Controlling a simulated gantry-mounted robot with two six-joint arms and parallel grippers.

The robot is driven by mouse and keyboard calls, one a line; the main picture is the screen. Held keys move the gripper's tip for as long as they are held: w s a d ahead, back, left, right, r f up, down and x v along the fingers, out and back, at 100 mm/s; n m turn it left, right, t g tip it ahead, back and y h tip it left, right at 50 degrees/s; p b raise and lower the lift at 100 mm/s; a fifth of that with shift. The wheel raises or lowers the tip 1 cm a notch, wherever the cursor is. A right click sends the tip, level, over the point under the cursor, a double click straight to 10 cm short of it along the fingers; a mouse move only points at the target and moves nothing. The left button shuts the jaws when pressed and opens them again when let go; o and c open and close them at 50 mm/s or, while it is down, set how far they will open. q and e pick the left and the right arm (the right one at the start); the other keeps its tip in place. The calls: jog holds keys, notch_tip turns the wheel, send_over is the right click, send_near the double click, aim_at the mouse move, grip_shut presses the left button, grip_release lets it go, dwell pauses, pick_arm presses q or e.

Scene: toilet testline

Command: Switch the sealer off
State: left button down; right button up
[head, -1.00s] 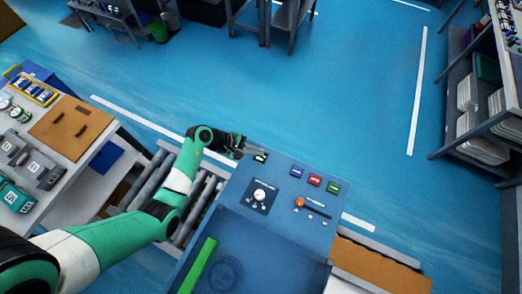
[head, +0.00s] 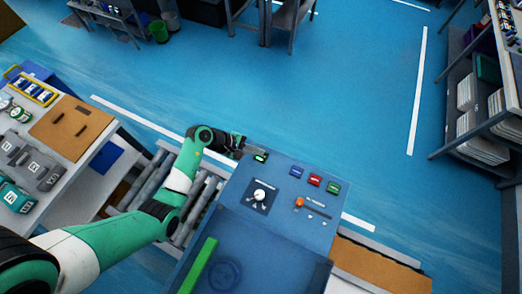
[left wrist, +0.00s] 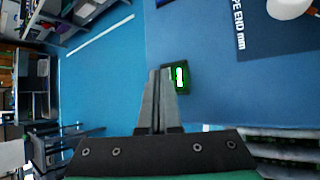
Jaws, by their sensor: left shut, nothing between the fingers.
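The sealer (head: 228,199) is a blue machine with a sloping top panel. A small dark rocker switch with a lit green face (head: 260,157) sits at the panel's upper left corner. It also shows in the left wrist view (left wrist: 180,77), glowing green and white. My left gripper (head: 245,149) is shut and empty, its fingertips close beside the switch. In the left wrist view the closed fingers (left wrist: 158,74) lie just left of the switch; I cannot tell whether they touch it. My right gripper is not in view.
The panel also carries a white knob (head: 259,195), blue (head: 297,171), red (head: 315,180) and green (head: 333,188) buttons, and an orange-ended lever (head: 300,202). A roller conveyor (head: 203,205) lies under my left arm. A cluttered bench (head: 62,185) stands left. Floor beyond the sealer is clear.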

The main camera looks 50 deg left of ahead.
pick_arm(q)
jog(key=shift+f+b, duration=0.3)
jog(key=shift+f, duration=0.15)
dwell(0.6)
jog(key=shift+r+p, duration=0.45)
jog(key=shift+p, duration=0.05)
notch_tip(320, 180, up, 6)
jog(key=p, duration=0.6)
